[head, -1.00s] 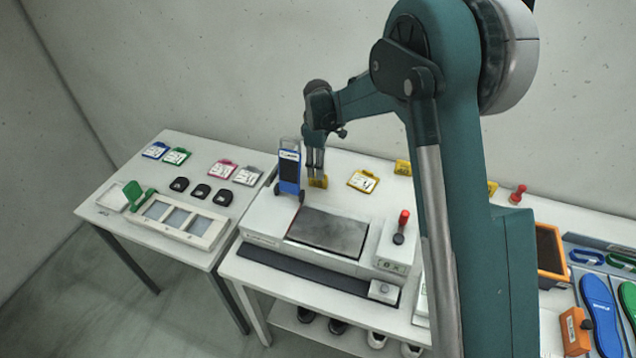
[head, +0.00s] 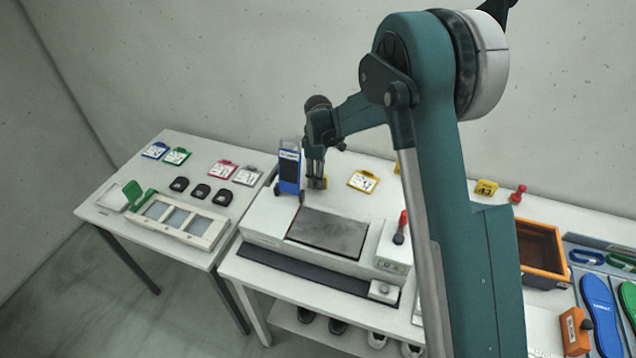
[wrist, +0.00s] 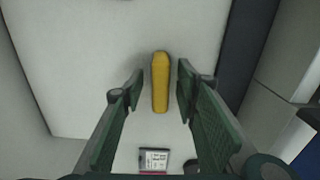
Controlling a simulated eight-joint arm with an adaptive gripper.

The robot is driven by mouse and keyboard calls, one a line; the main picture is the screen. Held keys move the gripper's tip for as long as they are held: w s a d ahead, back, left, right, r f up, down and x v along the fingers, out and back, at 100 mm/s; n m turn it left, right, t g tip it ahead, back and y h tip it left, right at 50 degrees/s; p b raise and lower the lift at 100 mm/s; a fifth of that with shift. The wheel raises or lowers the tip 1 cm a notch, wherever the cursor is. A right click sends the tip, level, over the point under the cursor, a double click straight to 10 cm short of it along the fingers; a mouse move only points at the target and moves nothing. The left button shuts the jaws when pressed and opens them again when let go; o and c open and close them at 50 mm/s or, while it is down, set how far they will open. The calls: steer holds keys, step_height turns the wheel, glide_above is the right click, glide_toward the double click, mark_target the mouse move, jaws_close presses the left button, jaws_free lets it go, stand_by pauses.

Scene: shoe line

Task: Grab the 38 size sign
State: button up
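A yellow size sign (head: 324,184) stands on the white table behind the blue device. Its number cannot be read. In the wrist view the yellow sign (wrist: 160,88) is seen edge-on from above, between the two green fingers. My gripper (head: 316,180) is down at this sign in the head view. In the wrist view my gripper (wrist: 160,78) is open, with a gap on each side of the sign. Another yellow sign (head: 486,188), apparently reading 42 or 43, stands farther right.
A blue upright device (head: 289,171) stands close left of my gripper. A yellow-clipped card (head: 363,181) lies to its right. A machine with a dark plate (head: 328,229) is in front. An orange bin (head: 543,276) is at right.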

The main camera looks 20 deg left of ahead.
steer(key=shift+f, duration=0.15)
stand_by(0.4)
jaws_close()
steer(key=shift+r, duration=5.05)
